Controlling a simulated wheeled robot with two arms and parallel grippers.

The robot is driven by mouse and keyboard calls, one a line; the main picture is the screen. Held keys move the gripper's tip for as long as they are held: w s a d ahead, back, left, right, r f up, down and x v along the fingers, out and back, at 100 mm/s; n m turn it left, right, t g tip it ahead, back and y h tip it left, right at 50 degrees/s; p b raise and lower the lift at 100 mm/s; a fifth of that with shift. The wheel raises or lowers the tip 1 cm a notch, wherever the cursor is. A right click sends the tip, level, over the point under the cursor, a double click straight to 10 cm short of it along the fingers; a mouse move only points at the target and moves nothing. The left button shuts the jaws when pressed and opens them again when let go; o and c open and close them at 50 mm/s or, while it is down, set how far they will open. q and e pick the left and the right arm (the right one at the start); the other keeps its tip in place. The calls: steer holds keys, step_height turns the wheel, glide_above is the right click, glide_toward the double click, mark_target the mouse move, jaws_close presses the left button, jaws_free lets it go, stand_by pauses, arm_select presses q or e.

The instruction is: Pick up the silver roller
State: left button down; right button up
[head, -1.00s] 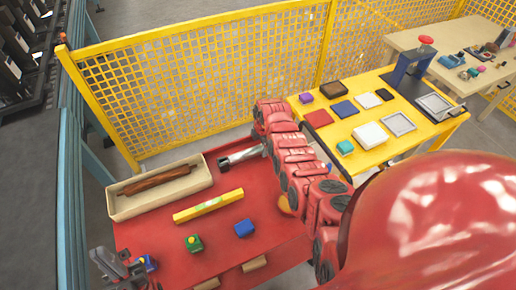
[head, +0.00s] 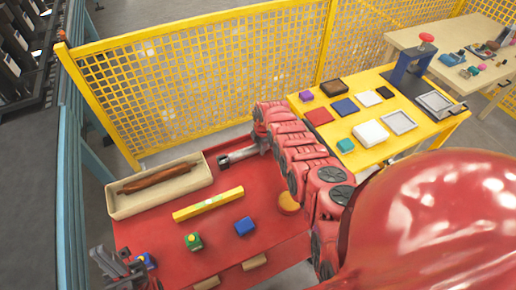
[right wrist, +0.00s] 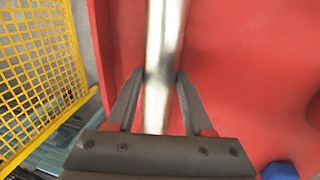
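The silver roller (head: 240,155) lies at the back of the red table, near its raised edge. In the right wrist view the roller (right wrist: 160,50) runs from the top edge down between the fingertips of my right gripper (right wrist: 160,76). The fingers are on both sides of it, very near its sides; whether they press on it I cannot tell. In the head view the right arm reaches over the table, with its hand at the roller's right end. My left gripper (head: 118,268) is at the front left of the red table, away from the roller; its fingers are unclear.
The red table (head: 225,217) also bears a cream tray (head: 120,210) with a brown piece, a yellow bar (head: 208,204), a green block (head: 193,242) and a blue block (head: 245,226). Yellow mesh fencing (head: 200,80) stands behind. A yellow table (head: 400,143) is to the right.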

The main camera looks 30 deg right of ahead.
jaws_close()
steer(key=shift+w+r, duration=0.1)
stand_by(0.3)
